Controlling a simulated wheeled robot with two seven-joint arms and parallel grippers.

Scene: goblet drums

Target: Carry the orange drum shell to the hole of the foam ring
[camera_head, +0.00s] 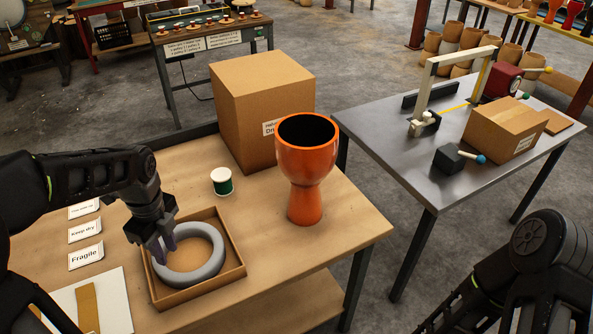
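The orange drum shell (306,173), a goblet shape with a dark open top, stands upright on the wooden table, right of the tray. The grey foam ring (212,268) lies flat in a shallow cardboard tray (233,279); the tray floor shows through its empty hole (187,256). My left gripper (164,249) points down at the ring's upper left part, with its fingertips over or against the ring. A small gap shows between its fingers, but I cannot tell whether they hold the ring. My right arm is at the lower right; its gripper is out of view.
A large cardboard box (258,95) stands behind the drum shell. White label cards (86,256) and a white board (113,300) lie left. A metal table (455,187) with a frame and box stands right, across a gap.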

